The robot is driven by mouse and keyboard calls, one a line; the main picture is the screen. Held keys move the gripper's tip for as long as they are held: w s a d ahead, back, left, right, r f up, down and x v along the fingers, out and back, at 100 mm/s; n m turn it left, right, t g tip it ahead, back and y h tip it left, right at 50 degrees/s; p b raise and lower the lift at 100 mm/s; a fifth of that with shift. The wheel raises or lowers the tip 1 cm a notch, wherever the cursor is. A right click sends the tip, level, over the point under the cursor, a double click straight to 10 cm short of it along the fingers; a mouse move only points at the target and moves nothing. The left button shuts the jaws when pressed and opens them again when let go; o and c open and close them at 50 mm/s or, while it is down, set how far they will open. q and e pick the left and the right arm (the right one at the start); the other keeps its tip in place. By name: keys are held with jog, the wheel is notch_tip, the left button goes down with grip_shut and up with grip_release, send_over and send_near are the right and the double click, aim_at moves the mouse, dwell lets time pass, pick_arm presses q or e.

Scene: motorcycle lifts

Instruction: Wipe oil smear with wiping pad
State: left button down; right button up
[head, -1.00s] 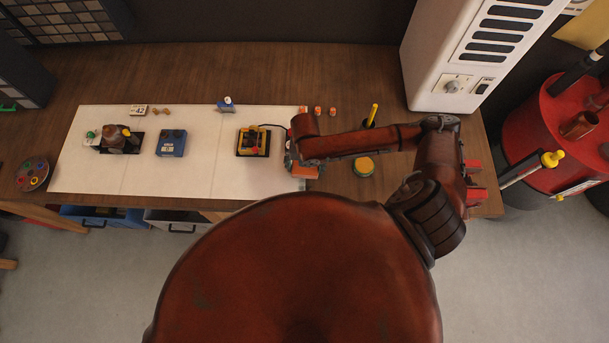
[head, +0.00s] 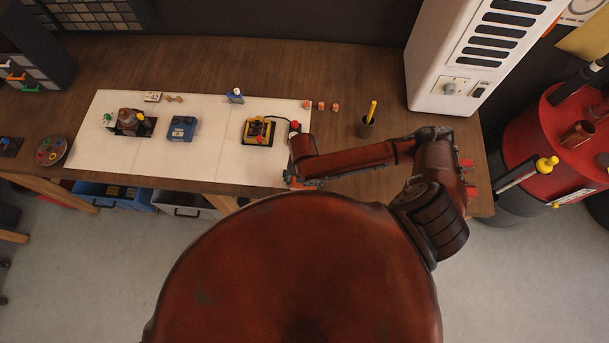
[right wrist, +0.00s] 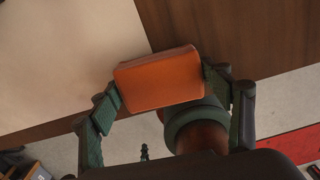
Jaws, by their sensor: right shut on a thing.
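The wiping pad (right wrist: 160,79) is an orange block in the right wrist view. My right gripper (right wrist: 162,90) is shut on it, with one dark green finger at each end. In the head view my right gripper (head: 306,183) is at the front right corner of the white mat (head: 215,155), mostly hidden by my arm and body. The right wrist view shows the pad over the border of the pale mat and the brown bench. Whether it touches the surface I cannot tell. I cannot make out an oil smear in either view. My left gripper is not in view.
On the mat stand a yellow-black device (head: 258,131), a blue box (head: 182,129) and a brown-topped part (head: 130,121). A dark cup with a yellow marker (head: 366,124) and several small orange pieces are right of it. A white cabinet (head: 440,60) stands back right. The mat's front middle is clear.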

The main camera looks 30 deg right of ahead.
jog(key=r+p, duration=0.2)
jog(key=r, duration=0.1)
jog(key=shift+s, duration=0.3)
jog(key=shift+w+a+r+p, duration=0.1)
jog(key=shift+r+p, duration=0.2)
jog(key=shift+p, duration=0.25)
jog(key=shift+r+p, duration=0.65)
jog(key=shift+p, duration=0.15)
jog(key=shift+r+p, duration=0.65)
jog(key=shift+p, duration=0.05)
pick_arm(q)
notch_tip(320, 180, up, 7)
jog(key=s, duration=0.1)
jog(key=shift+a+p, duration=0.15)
jog(key=shift+p, duration=0.3)
pick_arm(e)
jog(key=shift+r, duration=1)
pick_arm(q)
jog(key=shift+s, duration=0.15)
